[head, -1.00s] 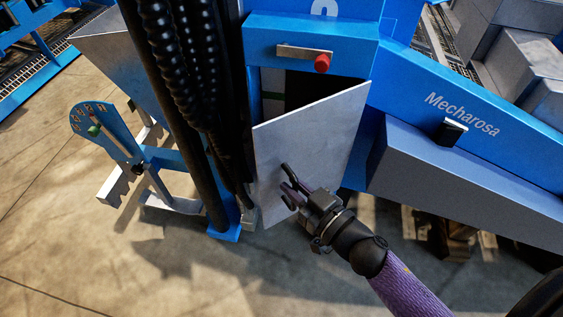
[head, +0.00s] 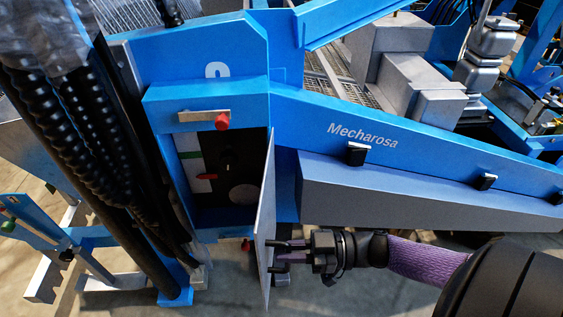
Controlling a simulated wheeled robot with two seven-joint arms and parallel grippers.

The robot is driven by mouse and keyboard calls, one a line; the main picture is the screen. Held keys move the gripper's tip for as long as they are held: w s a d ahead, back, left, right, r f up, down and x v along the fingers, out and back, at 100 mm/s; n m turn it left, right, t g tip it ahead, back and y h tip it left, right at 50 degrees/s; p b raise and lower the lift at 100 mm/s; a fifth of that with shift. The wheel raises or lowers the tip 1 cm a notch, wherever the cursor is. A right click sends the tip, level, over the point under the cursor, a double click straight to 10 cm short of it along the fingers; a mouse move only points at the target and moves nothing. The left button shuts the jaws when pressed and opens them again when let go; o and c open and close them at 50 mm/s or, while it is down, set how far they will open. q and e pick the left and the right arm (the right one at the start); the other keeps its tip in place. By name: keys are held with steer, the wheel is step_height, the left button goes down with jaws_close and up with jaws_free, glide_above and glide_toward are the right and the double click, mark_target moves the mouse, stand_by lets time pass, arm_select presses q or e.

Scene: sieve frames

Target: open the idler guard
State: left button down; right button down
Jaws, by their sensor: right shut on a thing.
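The idler guard (head: 266,205) is a thin pale grey plate, seen almost edge-on in the head view. It stands swung out from the blue housing (head: 207,104), and the opening behind it shows. Inside the opening are a dark panel (head: 222,156) and a grey round part (head: 244,194). My right gripper (head: 274,256) is at the plate's lower right face, shut on the guard's handle, which the fingers mostly hide. My left gripper is not in view.
A red knob (head: 222,121) on a metal bar sits above the opening. Thick black hoses (head: 95,135) hang close on the left. The blue beam marked Mecharosa (head: 362,137) and its grey lower box (head: 390,192) lie just above my right arm.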

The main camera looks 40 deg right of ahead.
steer(key=shift+s+d, duration=0.1)
steer(key=shift+d, duration=0.1)
stand_by(0.3)
steer(key=c, duration=0.7)
jaws_free()
steer(key=p+v, duration=0.1)
steer(key=v, duration=0.9)
steer(key=shift+f, duration=0.15)
